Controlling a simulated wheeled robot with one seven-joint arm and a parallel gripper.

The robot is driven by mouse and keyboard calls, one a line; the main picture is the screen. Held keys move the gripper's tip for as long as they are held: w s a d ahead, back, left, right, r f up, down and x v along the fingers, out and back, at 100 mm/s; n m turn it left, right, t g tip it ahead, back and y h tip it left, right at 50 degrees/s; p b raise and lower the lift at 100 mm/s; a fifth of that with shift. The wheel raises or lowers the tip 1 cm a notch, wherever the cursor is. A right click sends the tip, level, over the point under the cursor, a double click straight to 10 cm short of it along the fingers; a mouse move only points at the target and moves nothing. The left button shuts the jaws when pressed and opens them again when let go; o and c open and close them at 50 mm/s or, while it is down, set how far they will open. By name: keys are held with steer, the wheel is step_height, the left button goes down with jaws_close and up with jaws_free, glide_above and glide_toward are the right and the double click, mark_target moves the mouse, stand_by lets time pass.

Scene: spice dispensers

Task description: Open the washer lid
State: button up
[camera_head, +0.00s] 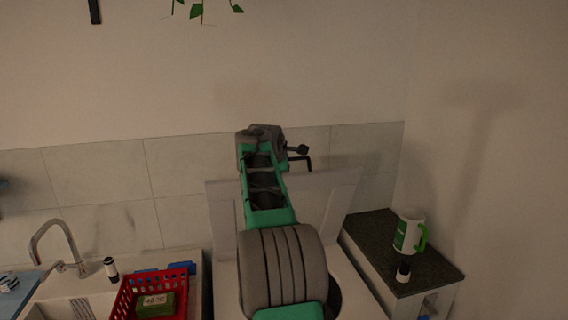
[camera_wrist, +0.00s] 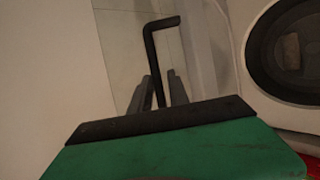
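The washer (camera_head: 358,297) is a white top-loader below my arm, with a dark round opening partly hidden by the arm. A white panel (camera_head: 222,207), which looks like its lid, stands raised behind the opening, against the tiled wall. My arm crosses in front of the panel's middle. In the wrist view the dark oval opening (camera_wrist: 291,50) shows at the right, uncovered.
A red basket (camera_head: 152,296) holding a green item stands left of the washer, by a sink with a faucet (camera_head: 56,240). A dark-topped counter (camera_head: 375,232) at right carries a white and green mug (camera_head: 409,236) and a small dark shaker (camera_head: 403,271). The tiled wall is close behind.

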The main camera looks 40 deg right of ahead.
steer(key=b+v, duration=0.1)
steer(key=v, duration=0.5)
steer(key=shift+a, duration=0.25)
steer(key=shift+a+r, duration=0.1)
steer(key=s+a+f+m+y+b, duration=0.1)
steer(key=s+a+f+m+y, duration=0.3)
steer(key=a, duration=0.8)
steer(key=a+f+y+b, duration=0.1)
steer(key=a+f, duration=0.6)
steer(key=a, duration=0.6)
steer(key=s+a+f+m+g+y, duration=0.1)
steer(key=s+a+f+m+y, duration=0.3)
steer(key=s+a+f, duration=1.2)
steer(key=a+m, duration=0.1)
steer(key=a, duration=0.1)
steer(key=shift+s+a+f+m+g+y, duration=0.3)
steer(key=shift+s+m+g+y, duration=0.1)
